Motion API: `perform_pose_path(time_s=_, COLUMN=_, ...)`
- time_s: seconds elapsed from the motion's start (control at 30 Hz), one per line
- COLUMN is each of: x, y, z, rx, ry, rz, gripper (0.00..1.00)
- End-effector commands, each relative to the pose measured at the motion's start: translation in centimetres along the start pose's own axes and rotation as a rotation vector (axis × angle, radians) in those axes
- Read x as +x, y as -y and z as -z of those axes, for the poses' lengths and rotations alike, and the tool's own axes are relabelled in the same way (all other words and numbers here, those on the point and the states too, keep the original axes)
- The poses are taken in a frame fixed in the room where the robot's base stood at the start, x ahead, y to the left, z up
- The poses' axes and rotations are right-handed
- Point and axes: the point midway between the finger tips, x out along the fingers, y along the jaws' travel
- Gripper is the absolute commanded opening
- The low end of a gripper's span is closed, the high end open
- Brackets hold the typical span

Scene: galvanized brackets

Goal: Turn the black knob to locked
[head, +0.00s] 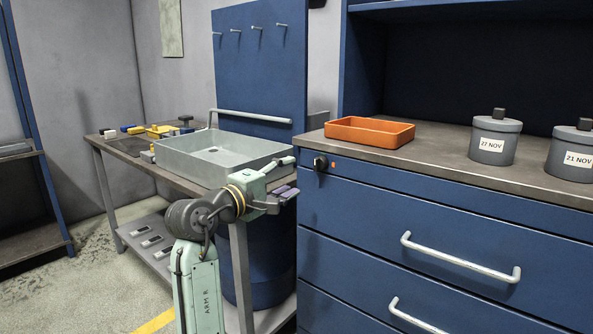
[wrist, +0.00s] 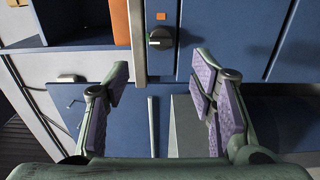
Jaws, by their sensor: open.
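The black knob (head: 320,163) is on the upper left front of the blue drawer cabinet, just left of a small orange square (head: 334,165). In the wrist view the knob (wrist: 162,38) is at top centre, its ridge lying crosswise with a small pale mark at the left end. The orange square (wrist: 161,16) shows above it there. My gripper (head: 285,192) is left of the knob in the head view. In the wrist view my gripper (wrist: 161,82) has its purple-padded fingers spread, nothing between them, and the knob lies beyond the fingertips, untouched.
An orange tray (head: 369,134) and two grey lidded canisters stand on the cabinet top. Drawer handles (head: 460,257) stick out below. A grey bin (head: 222,155) sits on the workbench behind my arm. The cabinet face around the knob is clear.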

Motion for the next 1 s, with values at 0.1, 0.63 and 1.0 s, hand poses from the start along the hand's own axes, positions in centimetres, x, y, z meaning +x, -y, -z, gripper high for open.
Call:
perform_pose_path(time_s=0.1, x=0.7, y=0.2, z=-0.3, rx=-0.011, ry=0.014, rz=0.008, gripper=0.51)
perform_pose_path(time_s=0.63, x=9.4, y=0.1, z=-0.3, rx=-0.009, ry=0.011, rz=0.007, gripper=0.51)
perform_pose_path(time_s=1.0, x=11.0, y=0.2, z=-0.3, rx=-0.008, ry=0.009, rz=0.005, gripper=0.51)
